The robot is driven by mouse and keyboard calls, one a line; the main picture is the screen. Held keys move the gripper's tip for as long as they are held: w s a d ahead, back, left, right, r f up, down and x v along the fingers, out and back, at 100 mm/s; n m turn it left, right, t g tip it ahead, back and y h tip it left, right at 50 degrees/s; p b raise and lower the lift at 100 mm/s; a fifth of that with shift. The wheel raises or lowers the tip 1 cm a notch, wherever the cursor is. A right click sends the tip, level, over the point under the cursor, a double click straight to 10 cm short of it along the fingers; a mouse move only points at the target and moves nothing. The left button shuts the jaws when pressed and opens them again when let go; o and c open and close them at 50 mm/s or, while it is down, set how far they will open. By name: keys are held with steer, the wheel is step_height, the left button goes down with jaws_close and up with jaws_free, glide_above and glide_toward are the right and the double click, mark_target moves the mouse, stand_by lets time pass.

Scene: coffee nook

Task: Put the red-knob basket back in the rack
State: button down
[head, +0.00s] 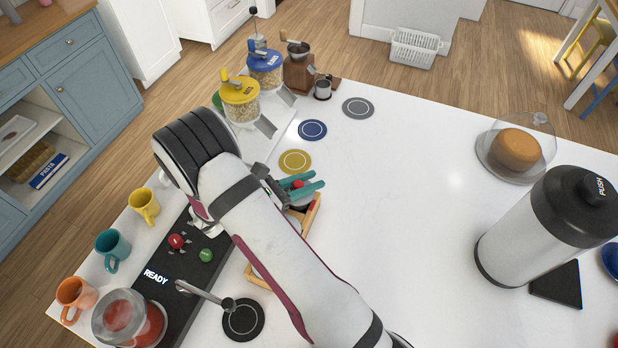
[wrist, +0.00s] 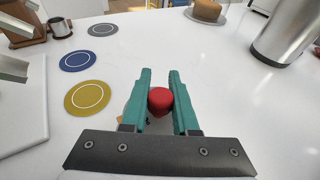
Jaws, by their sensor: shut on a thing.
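The red knob of the basket (head: 297,184) sits between the teal fingers of my gripper (head: 306,187), which are shut on it. In the wrist view the red knob (wrist: 160,100) shows between the two fingers (wrist: 160,92). The basket body below the knob is mostly hidden by the fingers and my arm. A light wooden rack (head: 312,214) lies under and beside my gripper on the white counter. My arm covers its middle, and another wooden part of it (head: 258,283) shows on the arm's other side. I cannot tell whether the basket touches the rack.
A black coffee machine base (head: 170,285) reading READY stands left of my arm, with several mugs beyond. Yellow (head: 295,161), blue (head: 312,130) and grey (head: 358,107) discs lie behind the gripper. A large steel dispenser (head: 530,235) and covered cake (head: 517,146) stand right. The counter between is clear.

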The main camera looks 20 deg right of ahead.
steer(key=shift+f, duration=1.2)
stand_by(0.7)
steer(key=c, duration=0.6)
jaws_free()
steer(key=v, duration=1.6)
steer(key=shift+d, duration=0.1)
